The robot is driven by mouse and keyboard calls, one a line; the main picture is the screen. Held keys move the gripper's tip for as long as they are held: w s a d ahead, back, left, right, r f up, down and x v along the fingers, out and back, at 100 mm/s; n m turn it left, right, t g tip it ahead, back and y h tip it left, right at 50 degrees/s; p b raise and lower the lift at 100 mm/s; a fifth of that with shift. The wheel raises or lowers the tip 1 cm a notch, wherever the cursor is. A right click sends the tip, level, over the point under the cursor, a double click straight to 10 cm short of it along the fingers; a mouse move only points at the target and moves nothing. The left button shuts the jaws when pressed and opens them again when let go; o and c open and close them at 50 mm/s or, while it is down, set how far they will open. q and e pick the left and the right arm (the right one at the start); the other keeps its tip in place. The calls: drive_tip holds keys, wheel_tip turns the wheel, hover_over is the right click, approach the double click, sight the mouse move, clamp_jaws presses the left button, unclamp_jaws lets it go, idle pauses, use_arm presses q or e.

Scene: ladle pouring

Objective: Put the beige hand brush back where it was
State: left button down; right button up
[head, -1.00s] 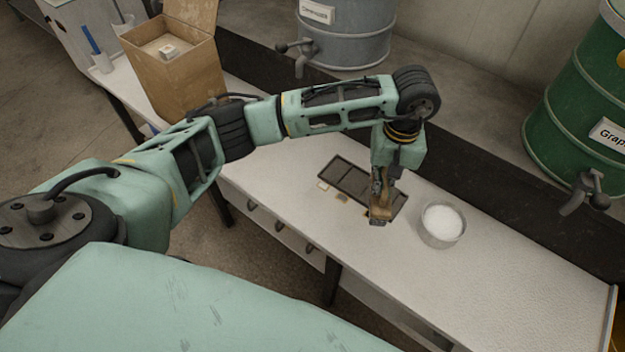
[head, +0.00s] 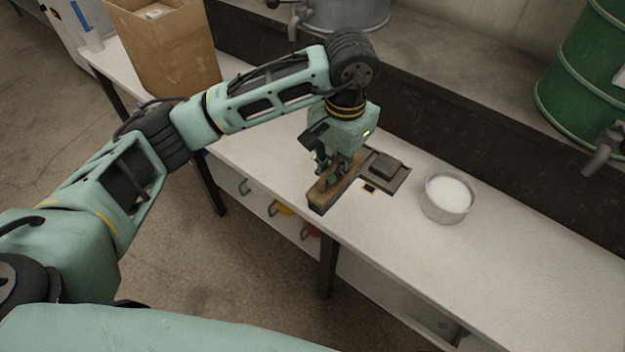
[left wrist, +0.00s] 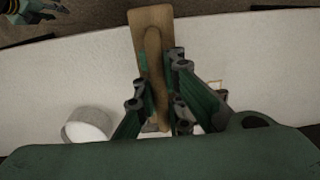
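The beige hand brush (head: 322,196) has a wooden back and shows below my left gripper (head: 335,170) near the table's front edge. In the left wrist view the brush (left wrist: 150,30) runs lengthwise between the fingers of my left gripper (left wrist: 160,105), which are closed around its raised handle. Its bristles are hidden, and I cannot tell whether it touches the table. A dark flat tray (head: 401,179) with a dark block on it lies just right of the brush; the gripper hides its left part.
A round bowl of white powder (head: 447,197) stands right of the tray; it also shows in the left wrist view (left wrist: 88,125). A cardboard box (head: 168,55) stands at the back left. A green drum (head: 590,70) with a tap stands behind. The table's right part is clear.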

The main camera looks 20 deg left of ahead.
use_arm(q)
drive_tip(key=a+f, duration=0.1)
drive_tip(key=f, duration=0.1)
drive_tip(key=w+a+f, duration=0.1)
drive_tip(key=a+f, duration=0.1)
drive_tip(key=w+a+f, duration=0.1)
drive_tip(key=a+f, duration=0.1)
drive_tip(key=shift+f, duration=0.4)
drive_tip(key=shift+a+f, duration=0.1)
drive_tip(key=shift+f, duration=0.2)
drive_tip(key=c, duration=2.5)
unclamp_jaws()
drive_tip(key=shift+b, duration=0.3)
drive_tip(key=o, duration=0.6)
drive_tip(key=shift+o, duration=0.2)
use_arm(e)
drive_tip(key=shift+w+r, duration=0.3)
drive_tip(key=shift+r, duration=0.5)
drive_tip(key=shift+w, duration=0.15)
